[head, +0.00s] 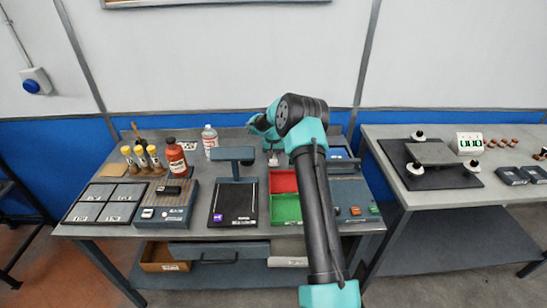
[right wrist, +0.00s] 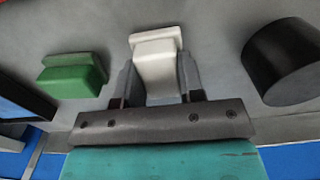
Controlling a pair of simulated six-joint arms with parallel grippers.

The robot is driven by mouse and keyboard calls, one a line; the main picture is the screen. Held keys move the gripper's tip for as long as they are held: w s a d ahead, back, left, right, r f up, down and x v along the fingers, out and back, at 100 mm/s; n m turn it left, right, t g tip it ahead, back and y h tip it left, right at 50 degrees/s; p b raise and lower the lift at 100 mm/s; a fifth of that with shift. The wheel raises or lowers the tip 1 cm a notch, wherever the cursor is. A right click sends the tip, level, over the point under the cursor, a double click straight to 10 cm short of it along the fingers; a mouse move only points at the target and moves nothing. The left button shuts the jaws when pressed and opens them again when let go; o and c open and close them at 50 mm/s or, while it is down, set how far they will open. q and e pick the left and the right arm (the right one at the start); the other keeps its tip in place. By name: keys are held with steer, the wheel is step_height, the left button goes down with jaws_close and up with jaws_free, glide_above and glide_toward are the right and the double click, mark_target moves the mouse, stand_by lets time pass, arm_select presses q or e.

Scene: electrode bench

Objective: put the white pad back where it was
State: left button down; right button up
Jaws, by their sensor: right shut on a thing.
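The white pad (right wrist: 155,48) is between the two fingers of my right gripper (right wrist: 156,84) in the right wrist view. The gripper is shut on its narrower part, and its wider end points away from the gripper. In the head view my right arm reaches over the bench to the back, and its own links hide most of the gripper. A small pale thing (head: 273,159) shows just below there; I cannot tell for sure that it is the pad. My left gripper is not in view.
A green block (right wrist: 74,76) and a black cylinder (right wrist: 290,62) flank the gripper in the right wrist view. In the head view, red (head: 283,181) and green (head: 286,208) trays lie below the arm. A clear bottle (head: 210,141) and orange bottle (head: 176,158) stand left.

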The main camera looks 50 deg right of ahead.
steer(key=shift+f, duration=0.15)
steer(key=o, duration=0.9)
step_height(320, 180, up, 12)
stand_by(0.5)
